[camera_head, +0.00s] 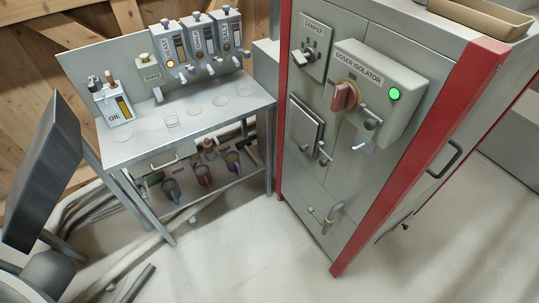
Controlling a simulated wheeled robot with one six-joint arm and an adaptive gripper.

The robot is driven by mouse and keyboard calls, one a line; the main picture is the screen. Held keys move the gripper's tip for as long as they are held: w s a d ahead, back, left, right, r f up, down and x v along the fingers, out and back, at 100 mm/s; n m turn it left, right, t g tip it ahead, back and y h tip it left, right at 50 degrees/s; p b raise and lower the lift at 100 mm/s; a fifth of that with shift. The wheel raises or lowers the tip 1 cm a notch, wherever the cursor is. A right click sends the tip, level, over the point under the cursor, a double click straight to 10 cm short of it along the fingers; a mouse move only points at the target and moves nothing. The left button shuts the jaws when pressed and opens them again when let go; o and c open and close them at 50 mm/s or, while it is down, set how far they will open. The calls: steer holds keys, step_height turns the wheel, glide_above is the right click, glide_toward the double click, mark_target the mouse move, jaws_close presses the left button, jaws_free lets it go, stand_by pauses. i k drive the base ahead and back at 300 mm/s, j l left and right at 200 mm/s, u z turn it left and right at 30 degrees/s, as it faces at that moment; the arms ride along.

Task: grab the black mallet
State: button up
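A small dark tool with a mallet-like shape (252,154) shows under the right end of the grey metal bench (140,147), by its right leg. It is small and partly in shadow, so I cannot be sure that it is the black mallet. Several cups and handled items stand to its left on the lower shelf. My gripper is not in view.
Dispensers (166,45) and an OIL unit (112,107) stand on the bench. A cabinet (342,122) with red edges, a DOSER ISOLATOR switch and a lit green lamp (394,94) stands to the right. Pipes (140,258) lie at left. The floor (240,250) in front is clear.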

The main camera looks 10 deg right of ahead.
mark_target(245, 144)
steer(key=i+l+u, duration=0.15)
steer(key=i, duration=0.15)
steer(key=i+u, duration=0.1)
steer(key=i, duration=0.2)
steer(key=i+j+u, duration=0.15)
steer(key=i+j, duration=0.55)
steer(key=i+j+z, duration=0.65)
steer(key=z, duration=0.15)
steer(key=i+j+z, duration=0.35)
